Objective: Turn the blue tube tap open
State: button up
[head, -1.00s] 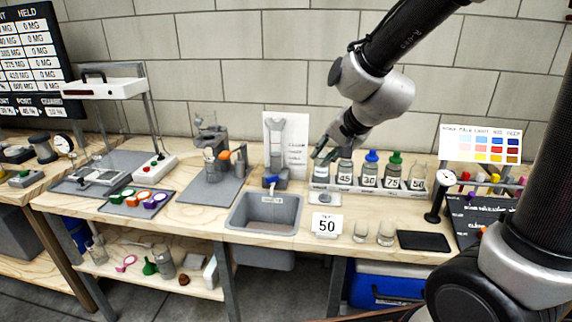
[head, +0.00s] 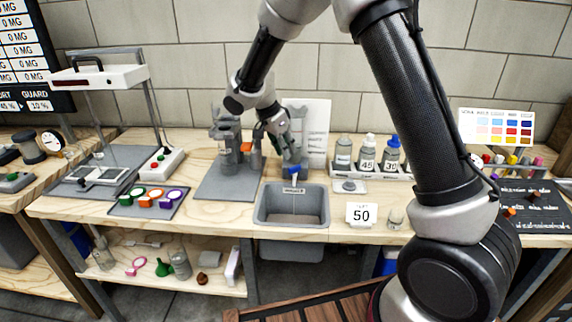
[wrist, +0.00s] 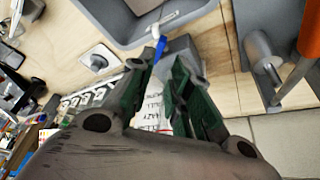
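The blue tap (head: 293,171) sits on a grey stand behind the sink (head: 262,205). In the head view my gripper (head: 290,158) is right above and behind it, partly hiding the stand. In the wrist view the blue tap piece (wrist: 160,47) shows just past the tips of my gripper (wrist: 166,62), close to the left fingertip. The fingers are apart, with a narrow gap between the tips and nothing visibly held. I cannot tell whether a finger touches the tap.
A printed sheet (head: 317,118) stands behind the tap. A rack of numbered bottles (head: 344,171) is to the right, and a grey device with an orange part (head: 246,147) is close on the left. A "50" card (head: 361,214) stands right of the sink.

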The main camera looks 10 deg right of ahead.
aim_at(295, 167)
jog(key=shift+m, duration=0.5)
jog(key=x, duration=0.7)
jog(key=shift+s+d+f, duration=0.1)
jog(key=shift+d+f, duration=0.15)
jog(key=shift+f, duration=0.1)
grip_shut()
